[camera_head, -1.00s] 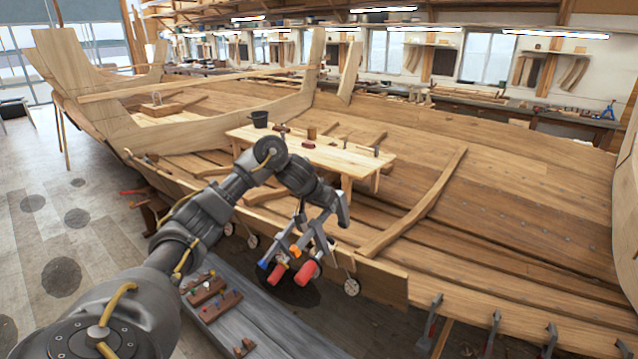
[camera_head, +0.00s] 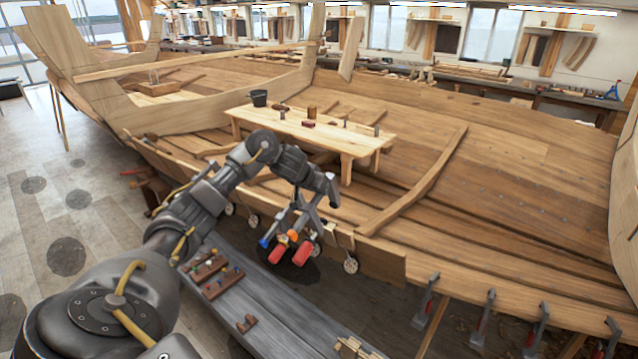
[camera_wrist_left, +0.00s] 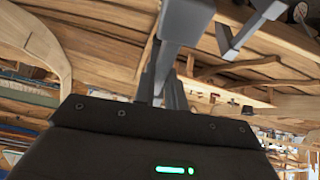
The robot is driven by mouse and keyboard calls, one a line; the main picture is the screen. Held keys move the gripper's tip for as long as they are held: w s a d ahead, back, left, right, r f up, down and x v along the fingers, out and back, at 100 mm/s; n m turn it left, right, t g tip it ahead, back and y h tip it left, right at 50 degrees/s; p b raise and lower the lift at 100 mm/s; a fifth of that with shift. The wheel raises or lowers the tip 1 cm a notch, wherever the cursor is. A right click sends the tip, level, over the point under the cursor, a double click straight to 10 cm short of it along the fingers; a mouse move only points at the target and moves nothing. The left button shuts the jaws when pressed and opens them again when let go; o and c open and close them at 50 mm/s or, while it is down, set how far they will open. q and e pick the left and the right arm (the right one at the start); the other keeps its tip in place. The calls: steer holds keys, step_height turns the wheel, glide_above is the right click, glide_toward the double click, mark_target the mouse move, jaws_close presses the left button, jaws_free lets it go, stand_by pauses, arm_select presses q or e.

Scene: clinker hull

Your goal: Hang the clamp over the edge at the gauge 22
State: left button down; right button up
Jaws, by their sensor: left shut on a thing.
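My left gripper (camera_head: 303,215) reaches over the near edge of the hull (camera_head: 378,258) in the head view. It is shut on a grey metal clamp with red handles (camera_head: 277,256), with blue and orange bits beside them. The clamp hangs tilted just in front of the edge; whether it touches the edge cannot be told. My right gripper is out of view.
Several clamps (camera_head: 425,303) hang on the edge at the right. A grey plank bench (camera_head: 275,312) below holds wooden blocks with small coloured pieces (camera_head: 208,268).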

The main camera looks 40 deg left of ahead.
arm_select(q)
steer(key=shift+w+f, duration=0.2)
steer(key=shift+f, duration=0.55)
steer(key=f+b, duration=0.1)
steer(key=w+f+b, duration=0.1)
steer(key=f, duration=0.1)
steer(key=shift+f, duration=0.2)
steer(key=shift+s+d+f+b, duration=0.1)
steer(key=shift+f+b, duration=0.15)
steer(key=shift+b, duration=0.2)
steer(key=f+b, duration=0.2)
steer(key=b, duration=0.1)
steer(key=shift+d+f, duration=0.15)
steer(key=shift+d, duration=0.2)
steer(key=w+f+b, duration=0.1)
steer(key=w+a+f+b, duration=0.1)
steer(key=w+f, duration=0.1)
steer(key=shift+a+b, duration=0.1)
steer(key=shift+b, duration=0.2)
steer(key=shift+w+d+f+b, duration=0.1)
steer(key=shift+d+f+b, duration=0.15)
steer(key=shift+f+b, duration=0.65)
steer(key=shift+w+a+f, duration=0.1)
steer(key=shift+w+f, duration=0.1)
steer(key=shift+f, duration=0.35)
